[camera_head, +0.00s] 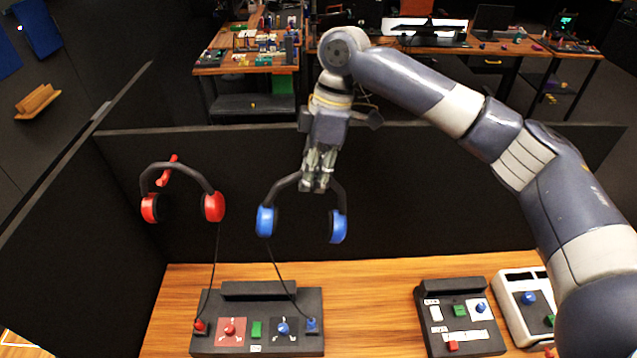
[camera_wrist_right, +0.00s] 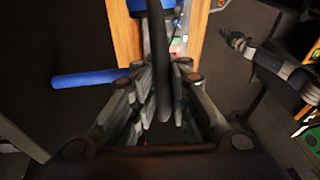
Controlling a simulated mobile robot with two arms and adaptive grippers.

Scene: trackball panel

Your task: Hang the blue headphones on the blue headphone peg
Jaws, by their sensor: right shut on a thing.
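The blue headphones (camera_head: 338,226) hang upright in the head view, with a black band and two blue ear cups, in front of the black back wall. My right gripper (camera_head: 316,186) is shut on the top of their band. The band (camera_wrist_right: 160,60) also runs between the fingers in the right wrist view. A blue rod (camera_wrist_right: 90,78), which looks like the blue headphone peg, lies left of the band there, apart from it. In the head view the peg is hidden, apparently behind my gripper. A jointed dark part (camera_wrist_right: 238,42) at the wrist view's right may be my left gripper; its fingers are unclear.
Red headphones (camera_head: 213,206) hang on a red peg (camera_head: 167,170) at the left. A thin cable runs from the blue headphones to a black control box (camera_head: 256,290) on the wooden table (camera_head: 375,300). Two more control panels (camera_head: 460,320) (camera_head: 525,295) stand at the right.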

